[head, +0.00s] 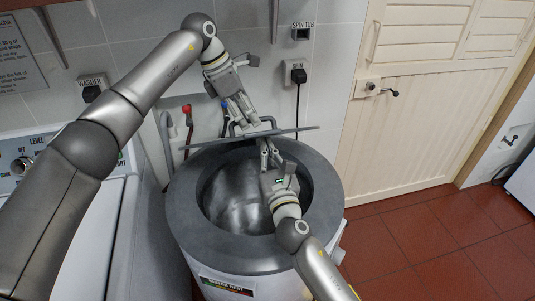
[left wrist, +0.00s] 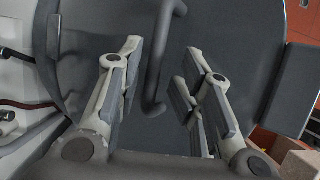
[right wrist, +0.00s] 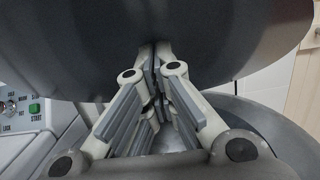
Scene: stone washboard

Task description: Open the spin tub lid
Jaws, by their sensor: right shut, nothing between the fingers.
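The spin tub (head: 235,255) is a round white drum with a wide grey rim and an open metal bowl. Its grey lid (head: 305,129) stands tilted up at the back of the opening, seen nearly edge-on. In the left wrist view the lid's outer face (left wrist: 235,40) carries a dark bar handle (left wrist: 155,75). My left gripper (head: 247,122) is behind the lid, open, its fingers apart on either side of the handle. My right gripper (head: 266,146) is on the bowl side, shut and empty, its tips at the lid's underside (right wrist: 90,45); contact is unclear.
A white washer (head: 85,235) with a control panel stands at the left. Tiled wall, hoses and a red tap (head: 187,109) are behind the tub, with a wall socket (head: 296,72) above. A cream door (head: 415,130) and clear red floor (head: 430,240) lie right.

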